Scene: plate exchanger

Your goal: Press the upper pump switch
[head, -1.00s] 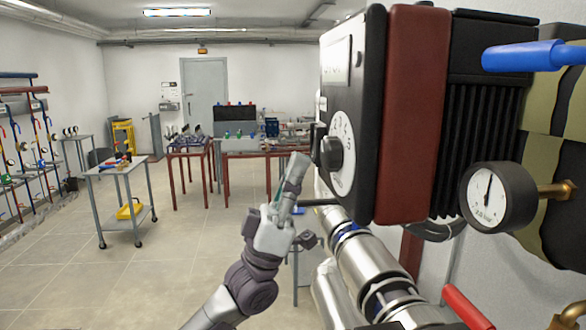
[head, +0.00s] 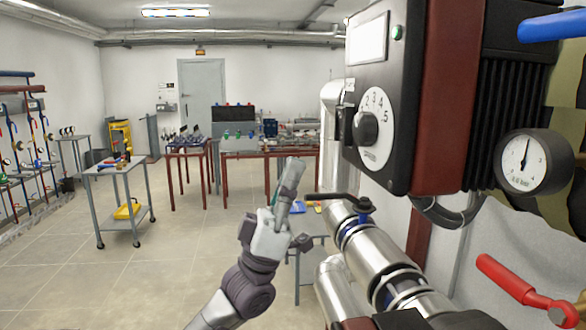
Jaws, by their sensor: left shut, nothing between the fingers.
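The pump (head: 410,70) is a black box with a dark red band, at the upper right in the head view. Its face has a white numbered dial (head: 380,150) with a black knob (head: 365,128), a pale display panel (head: 368,38) and a small green light or button (head: 397,32). A dark part (head: 346,126) stands out at its left edge; I cannot tell which part is the switch. My left gripper (head: 292,168) is shut and empty, its fingers pointing up. In the picture it is left of and lower than the dial, apart from it. My right gripper is not in view.
Metal pipes (head: 365,245) with a black-handled valve (head: 362,203) run below the pump. A pressure gauge (head: 532,162), a blue handle (head: 555,27) and a red handle (head: 505,278) are at right. A grey cart (head: 118,170) stands left; the floor between is open.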

